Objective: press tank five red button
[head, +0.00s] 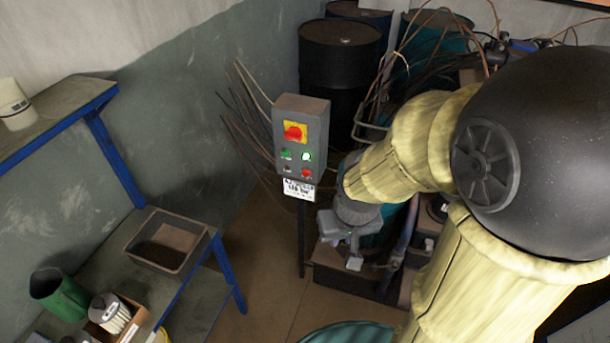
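A grey control box (301,135) stands on a dark post in the middle of the head view. A red rotary switch (295,132) sits on its yellow plate. Below are a green button (286,154), a lit green-white lamp (306,156), a small dark control (287,169) and a red button (306,174) at lower right. A white label (299,190) hangs under the box; its text is too small to read surely. My gripper (346,252) is below and right of the box, apart from the red button. Its finger gap is not clear.
Black drums (338,60) and thin brown rods stand behind the box. A dark crate-like base (345,275) lies under my gripper. At left, a bench with blue legs (230,272) carries a grey tray (168,240) and a green can (60,297). Open floor (265,265) lies between.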

